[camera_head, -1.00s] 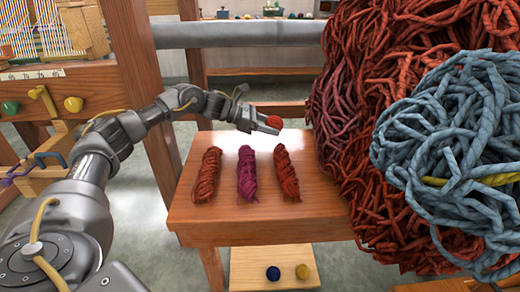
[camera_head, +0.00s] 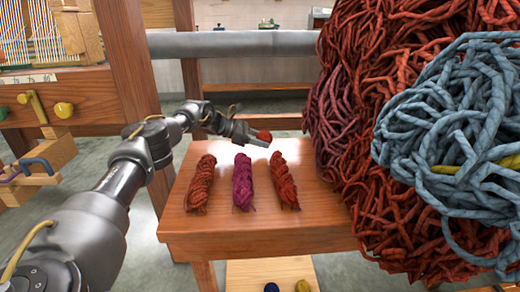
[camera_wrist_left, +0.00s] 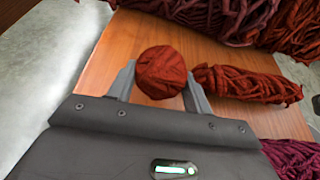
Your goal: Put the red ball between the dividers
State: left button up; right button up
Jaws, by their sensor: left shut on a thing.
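A red yarn ball (camera_head: 264,135) is between the fingers of my left gripper (camera_head: 257,138), which is shut on it. It shows clearly in the left wrist view (camera_wrist_left: 161,72), with a finger on each side. Gripper and ball are over the back part of the wooden table (camera_head: 240,230), beyond the skeins; the gap to the tabletop is hard to tell. I cannot make out anything that is clearly the dividers. My right gripper is not in view.
Three skeins lie in a row on the table: rust red (camera_head: 201,184), magenta (camera_head: 243,184) and rust red (camera_head: 284,181). A large heap of red and blue yarn (camera_head: 440,150) blocks the right side. Wooden loom posts (camera_head: 128,50) stand at left.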

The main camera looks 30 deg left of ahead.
aim_at(260, 153)
pick_arm(q)
jog(key=shift+w+a+f+b, duration=0.15)
jog(key=shift+f+b, duration=0.15)
jog(key=shift+f, duration=0.1)
jog(key=shift+f+b, duration=0.4)
jog(key=shift+f, duration=0.9)
jog(key=shift+f, duration=0.2)
jog(key=o, duration=1)
jog(key=shift+c, duration=0.2)
